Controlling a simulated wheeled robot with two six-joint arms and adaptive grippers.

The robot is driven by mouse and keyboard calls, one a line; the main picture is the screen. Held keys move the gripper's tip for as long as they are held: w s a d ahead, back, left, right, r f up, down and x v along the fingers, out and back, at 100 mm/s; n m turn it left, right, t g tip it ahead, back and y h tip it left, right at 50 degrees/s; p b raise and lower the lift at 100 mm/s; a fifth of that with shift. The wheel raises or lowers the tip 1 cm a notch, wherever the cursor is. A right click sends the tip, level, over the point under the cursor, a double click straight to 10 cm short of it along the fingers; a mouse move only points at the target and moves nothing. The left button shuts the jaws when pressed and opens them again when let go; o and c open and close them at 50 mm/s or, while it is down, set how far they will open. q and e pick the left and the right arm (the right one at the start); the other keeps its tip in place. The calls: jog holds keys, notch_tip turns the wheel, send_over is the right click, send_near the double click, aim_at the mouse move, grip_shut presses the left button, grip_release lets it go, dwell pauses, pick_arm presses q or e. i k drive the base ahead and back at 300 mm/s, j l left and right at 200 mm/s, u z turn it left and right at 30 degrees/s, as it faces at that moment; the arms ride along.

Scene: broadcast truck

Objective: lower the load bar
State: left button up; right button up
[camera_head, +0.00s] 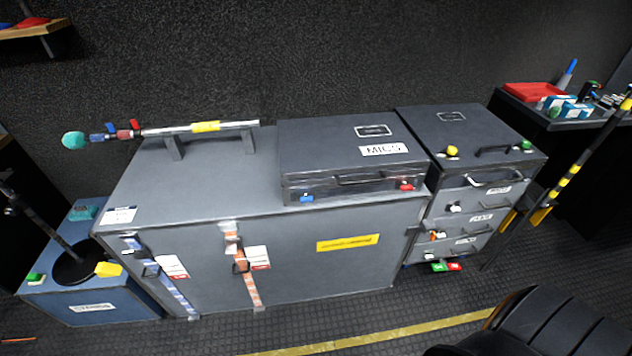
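A silver bar (185,130) with a yellow label, which looks like the load bar, lies roughly level across two grey supports (173,148) at the back of the large grey case. Its left end has red and blue parts and a teal round tip (73,140), which sticks out past the case top. Its right end stops short of the MICS case. Neither of my grippers is in view, so nothing is seen touching the bar.
The large grey case (300,245) has two straps on its front. A MICS case (335,185) sits on it. A drawer unit (465,215) stands right; a blue case (95,300) with a black stand is left. A black ridged object (550,320) fills the lower right.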

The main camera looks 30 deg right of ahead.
aim_at(626, 104)
jog(key=z, duration=2.55)
jog(key=i+l+z, duration=0.25)
jog(key=i+l, duration=1.75)
jog(key=i, duration=0.05)
